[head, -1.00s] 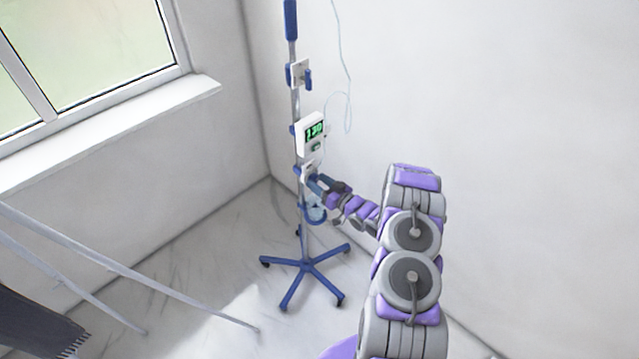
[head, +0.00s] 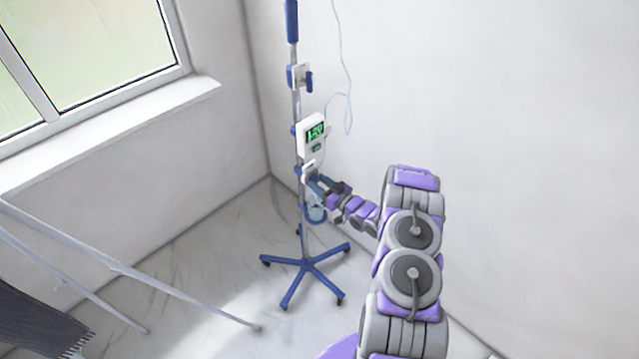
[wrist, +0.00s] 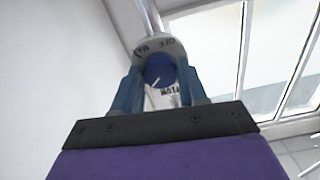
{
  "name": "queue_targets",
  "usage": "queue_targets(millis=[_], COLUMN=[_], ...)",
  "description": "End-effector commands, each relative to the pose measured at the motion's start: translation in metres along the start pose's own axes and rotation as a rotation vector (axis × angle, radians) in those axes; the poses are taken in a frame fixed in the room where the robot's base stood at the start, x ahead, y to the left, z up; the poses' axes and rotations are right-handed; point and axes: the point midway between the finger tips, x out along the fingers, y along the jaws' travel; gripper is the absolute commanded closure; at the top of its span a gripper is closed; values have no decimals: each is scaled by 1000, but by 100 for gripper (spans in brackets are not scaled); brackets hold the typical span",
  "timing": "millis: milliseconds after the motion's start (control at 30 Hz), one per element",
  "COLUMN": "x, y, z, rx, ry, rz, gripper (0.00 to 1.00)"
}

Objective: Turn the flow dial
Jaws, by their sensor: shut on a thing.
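The flow dial (wrist: 159,72) shows in the wrist view as a blue round knob with a pale pointer mark. The dial itself is hidden or too small to make out there.
A white clamp with a blue knob (head: 301,76) is higher on the pole. A thin tube (head: 347,90) hangs beside it. Walls stand close behind and right. A window (head: 85,55) is at left. Grey metal legs (head: 130,270) cross the floor at lower left.

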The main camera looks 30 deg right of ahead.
Motion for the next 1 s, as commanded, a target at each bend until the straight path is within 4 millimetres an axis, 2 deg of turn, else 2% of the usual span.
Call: queue_targets(millis=[33, 267, 567, 767, 1000], x=[0, 0, -2, -27, -77], y=[2, 1, 0, 2, 3], z=[-2, -1, -1, -2, -1], rx=[-2, -1, -1, 1, 2], ry=[4, 3, 1, 1, -1], rz=[4, 2, 2, 6, 7], gripper=[55, 33, 32, 32, 32])
